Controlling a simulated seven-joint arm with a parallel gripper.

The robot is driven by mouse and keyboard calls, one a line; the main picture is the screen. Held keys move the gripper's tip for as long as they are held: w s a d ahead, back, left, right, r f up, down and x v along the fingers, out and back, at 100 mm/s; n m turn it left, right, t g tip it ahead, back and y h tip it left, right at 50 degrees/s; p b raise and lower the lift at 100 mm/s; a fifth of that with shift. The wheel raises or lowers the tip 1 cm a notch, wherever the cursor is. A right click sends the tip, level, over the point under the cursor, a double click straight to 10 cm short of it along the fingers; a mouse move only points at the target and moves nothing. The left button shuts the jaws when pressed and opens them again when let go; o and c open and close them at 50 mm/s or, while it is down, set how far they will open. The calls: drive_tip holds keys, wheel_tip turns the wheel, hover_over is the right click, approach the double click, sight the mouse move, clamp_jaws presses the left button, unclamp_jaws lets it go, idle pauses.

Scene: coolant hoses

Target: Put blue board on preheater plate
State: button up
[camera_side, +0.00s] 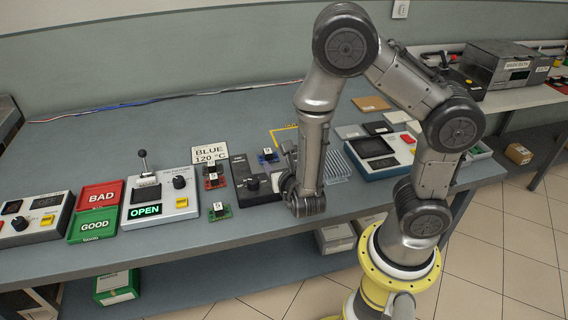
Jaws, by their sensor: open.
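The blue board (268,155), a small board with a white label, lies at the back of the row of devices, just left of my forearm. A dark unit (240,172) with a black knob stands left of my wrist. Another device (376,148) with a dark flat plate and a knob stands right of my forearm. I cannot tell for sure which one is the preheater. My gripper (287,184) is low over the bench beside the dark unit, in front of the blue board and apart from it. It is open and empty; my wrist partly hides its fingers.
A red board (214,177) and a green board (219,211) lie left of the dark unit, near a "BLUE 120 °C" sign (210,153). Red BAD (97,194) and green GOOD (94,226) trays and an OPEN-lit device (160,199) stand further left.

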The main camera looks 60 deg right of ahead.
drive_tip(key=s+d+r+m+g, duration=0.6)
drive_tip(key=s+r+m+g, duration=0.4)
drive_tip(key=m, duration=0.6)
drive_tip(key=s+a+r+m+t+y, duration=0.3)
drive_tip(key=a+m+y, duration=0.2)
drive_tip(key=a, duration=0.1)
drive_tip(key=s+a+r+m+t+y, duration=0.3)
drive_tip(key=a+m+y, duration=0.1)
drive_tip(key=a+m, duration=0.1)
drive_tip(key=shift+s+a+r+m+y, duration=0.2)
drive_tip(key=shift+s+a+m+y, duration=0.15)
drive_tip(key=shift+a, duration=0.45)
